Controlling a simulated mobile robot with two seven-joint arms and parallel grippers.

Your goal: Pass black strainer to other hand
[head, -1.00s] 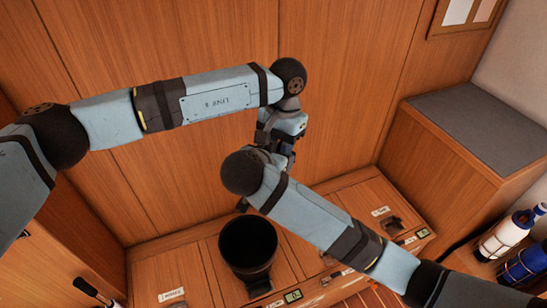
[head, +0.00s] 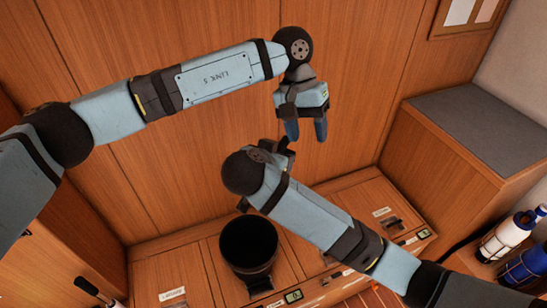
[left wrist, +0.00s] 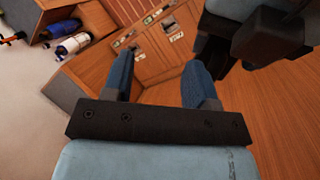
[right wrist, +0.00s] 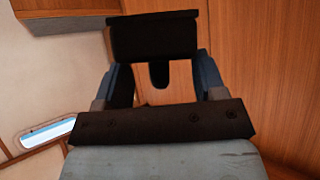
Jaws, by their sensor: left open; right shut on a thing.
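The black strainer (right wrist: 154,36) shows in the right wrist view as a dark block with a slotted tab, at the fingertips of my right gripper (right wrist: 160,72). My right gripper is shut on it. In the head view the strainer is small and dark (head: 276,147), partly hidden by my right wrist. My left gripper (head: 306,130) is open and empty, pointing down, above and to the right of the right gripper and apart from it. In the left wrist view its blue fingers (left wrist: 158,70) are spread with nothing between them.
A black open-topped round container (head: 248,262) stands on the wooden counter below my right arm. A wood cabinet with a grey top (head: 480,125) is at the right. The wood wall is behind the grippers.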

